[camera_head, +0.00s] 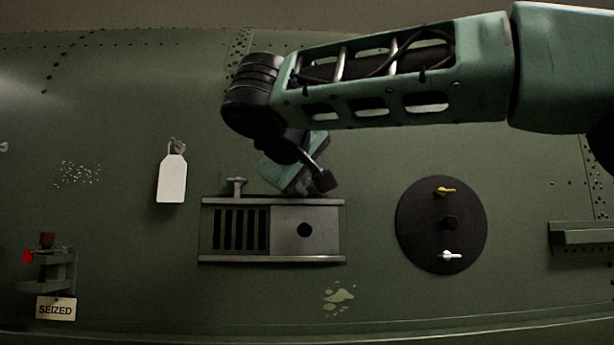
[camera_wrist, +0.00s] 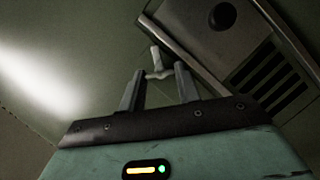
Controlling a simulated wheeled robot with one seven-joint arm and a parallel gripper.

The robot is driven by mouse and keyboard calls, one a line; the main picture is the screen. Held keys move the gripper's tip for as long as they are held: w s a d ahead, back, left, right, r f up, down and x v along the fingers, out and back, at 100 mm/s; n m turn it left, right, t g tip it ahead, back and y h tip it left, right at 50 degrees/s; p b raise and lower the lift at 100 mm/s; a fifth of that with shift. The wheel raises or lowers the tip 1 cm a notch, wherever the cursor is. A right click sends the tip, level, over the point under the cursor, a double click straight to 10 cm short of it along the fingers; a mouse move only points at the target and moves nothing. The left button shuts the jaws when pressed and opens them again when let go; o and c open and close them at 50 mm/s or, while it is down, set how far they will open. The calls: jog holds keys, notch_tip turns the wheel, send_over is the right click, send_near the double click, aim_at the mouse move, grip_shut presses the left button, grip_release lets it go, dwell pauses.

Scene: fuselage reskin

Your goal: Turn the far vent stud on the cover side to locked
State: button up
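The vent panel (camera_head: 272,259) sits on the green fuselage in the head view, with a slotted grille (camera_head: 240,230) on its left and a plain cover plate (camera_head: 322,228) with a dark round hole on its right. A T-shaped stud (camera_head: 236,186) stands at the panel's upper left. My gripper (camera_wrist: 160,72) is over the panel's upper right edge. In the wrist view, a pale T-shaped stud (camera_wrist: 155,57) beside the cover plate (camera_wrist: 193,18) shows between my fingertips. The fingers are apart, with small gaps to the stud's bar. In the head view my arm hides this stud.
A black round plate (camera_head: 418,235) with a yellow and a white knob is right of the vent. A white tag (camera_head: 172,180) hangs to the left. A red-tipped fixture (camera_head: 48,262) with a "SEIZED" label (camera_head: 56,309) is lower left. A ledge (camera_head: 580,234) sticks out at right.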

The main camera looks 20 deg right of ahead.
jog(key=shift+f+b, duration=0.1)
jog(key=shift+b, duration=0.35)
jog(key=shift+m+y+b, duration=0.4)
jog(key=shift+m+b, duration=0.1)
jog(key=shift+b, duration=0.25)
jog(key=m+b, duration=0.1)
jog(key=b, duration=0.2)
jog(key=shift+d+m+y, duration=0.15)
jog(key=shift+m+y, duration=0.25)
jog(key=m+y+b, duration=0.1)
jog(key=m+b, duration=0.1)
jog(key=shift+d+y+b, duration=0.1)
jog(key=shift+y+b, duration=0.3)
jog(key=shift+s+r+m+t+y+b, duration=0.1)
jog(key=shift+r+m+t+y+b, duration=0.1)
jog(key=shift+m+y+b, duration=0.25)
jog(key=shift+r+m+t+y+b, duration=0.1)
jog(key=shift+m+t+y+b, duration=0.15)
jog(key=shift+m+b, duration=0.4)
jog(key=shift+d, duration=0.1)
jog(key=o, duration=0.7)
